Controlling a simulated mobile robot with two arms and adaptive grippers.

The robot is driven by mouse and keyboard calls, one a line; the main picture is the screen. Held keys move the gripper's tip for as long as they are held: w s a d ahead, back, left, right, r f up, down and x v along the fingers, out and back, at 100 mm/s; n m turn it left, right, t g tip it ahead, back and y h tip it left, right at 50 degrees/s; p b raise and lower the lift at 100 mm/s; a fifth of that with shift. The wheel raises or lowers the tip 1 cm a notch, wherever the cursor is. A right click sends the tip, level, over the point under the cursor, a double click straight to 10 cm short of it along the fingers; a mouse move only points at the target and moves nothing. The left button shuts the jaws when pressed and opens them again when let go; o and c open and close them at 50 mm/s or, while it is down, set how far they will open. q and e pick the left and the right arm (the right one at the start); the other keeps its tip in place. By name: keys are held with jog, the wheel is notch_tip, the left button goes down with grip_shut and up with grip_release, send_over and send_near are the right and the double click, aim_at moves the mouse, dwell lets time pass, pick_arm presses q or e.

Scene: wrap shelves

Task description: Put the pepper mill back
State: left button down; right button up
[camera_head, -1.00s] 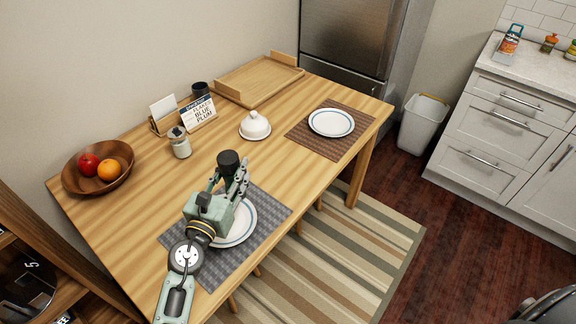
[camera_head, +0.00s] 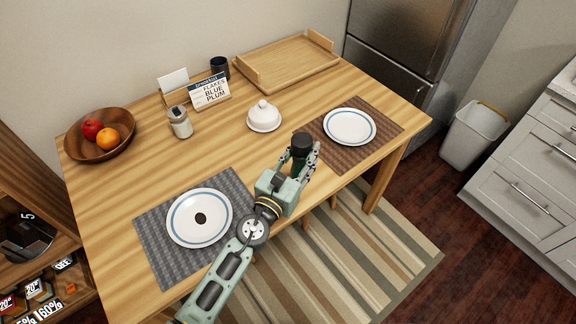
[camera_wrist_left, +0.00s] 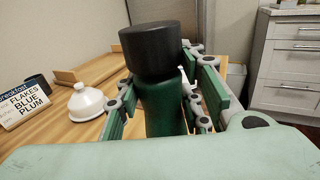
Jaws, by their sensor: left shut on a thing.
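The pepper mill is dark green with a black top; in the head view the pepper mill (camera_head: 301,146) stands upright between the fingers of my left gripper (camera_head: 300,160). The left wrist view shows the pepper mill (camera_wrist_left: 160,95) close up, with the fingers of my left gripper (camera_wrist_left: 165,110) on both sides of it. Its lower end is hidden by the gripper. The gripper is over the front part of the wooden table (camera_head: 150,190), between the two place settings. My right gripper is not in view.
A plate (camera_head: 183,226) with a dark round spot lies on a grey mat; another plate (camera_head: 349,127) lies on a brown mat. A white domed dish (camera_head: 264,117), a glass jar (camera_head: 180,122), a card holder (camera_head: 209,92), a dark cup (camera_head: 219,67), a fruit bowl (camera_head: 100,148) and a wooden tray (camera_head: 287,62) stand behind.

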pick_arm(q)
jog(key=w+a+f+b, duration=0.1)
jog(key=f+b, duration=0.1)
jog(key=w+a+f+b, duration=0.1)
jog(key=w+f+b, duration=0.1)
jog(key=f+b, duration=0.1)
jog(key=w+a+f+b, duration=0.2)
jog(key=f+b, duration=0.1)
jog(key=shift+w+a+f, duration=0.1)
jog(key=shift+f, duration=0.05)
jog(key=c, duration=1.7)
grip_release()
jog(key=shift+f, duration=0.1)
jog(key=o, duration=0.5)
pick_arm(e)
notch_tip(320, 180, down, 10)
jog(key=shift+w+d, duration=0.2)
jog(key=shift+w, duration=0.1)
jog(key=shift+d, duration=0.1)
